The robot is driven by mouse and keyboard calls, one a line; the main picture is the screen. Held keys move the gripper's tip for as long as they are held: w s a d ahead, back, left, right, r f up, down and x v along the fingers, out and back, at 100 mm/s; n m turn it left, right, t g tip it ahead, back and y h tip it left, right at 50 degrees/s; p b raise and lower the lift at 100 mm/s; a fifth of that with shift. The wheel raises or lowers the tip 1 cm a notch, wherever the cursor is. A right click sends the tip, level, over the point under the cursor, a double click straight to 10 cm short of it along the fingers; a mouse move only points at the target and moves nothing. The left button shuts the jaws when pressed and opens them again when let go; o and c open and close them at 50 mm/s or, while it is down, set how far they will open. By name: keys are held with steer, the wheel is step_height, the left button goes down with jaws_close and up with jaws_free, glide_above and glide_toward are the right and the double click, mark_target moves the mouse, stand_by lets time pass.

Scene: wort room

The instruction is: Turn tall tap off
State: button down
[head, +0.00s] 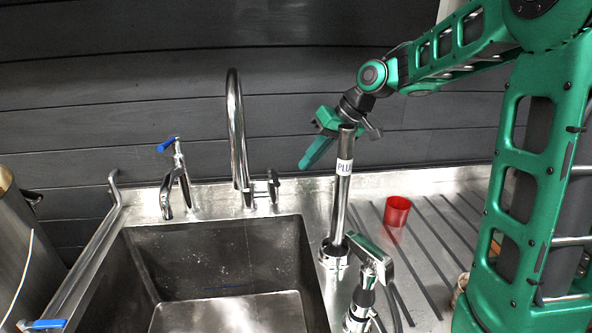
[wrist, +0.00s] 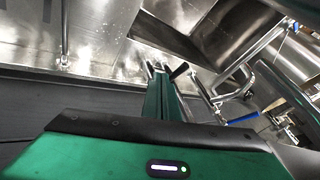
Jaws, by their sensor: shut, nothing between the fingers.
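The tall tap (head: 237,140) is a chrome gooseneck behind the sink, in the head view. Its spout curves over the basin, and a small metal side handle (head: 272,187) sits low on its right. I cannot tell whether water runs from it. My gripper (head: 306,166) is shut and empty, above and to the right of that handle, in front of the dark wall and apart from the tap. In the wrist view, its green fingers (wrist: 158,72) point toward the sink rim. Metal parts and a dark lever show by the fingertips, but I cannot tell which tap they belong to.
A short tap (head: 178,190) with a blue lever stands left. A labelled upright steel tube (head: 342,190), a spray head (head: 370,257) and a red cup (head: 397,211) are on the grooved drainboard (head: 450,225) at right. The steel sink (head: 215,258) is open in front.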

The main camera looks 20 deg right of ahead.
steer(key=v, duration=0.7)
steer(key=m+g+y, duration=0.2)
steer(key=m+g, duration=0.1)
glide_toward(274, 177)
step_height(274, 177, down, 5)
steer(key=s+a, duration=0.1)
steer(key=shift+s+a+f, duration=0.2)
steer(key=shift+a+f, duration=0.1)
steer(key=shift+a, duration=0.35)
steer(key=shift+m, duration=0.3)
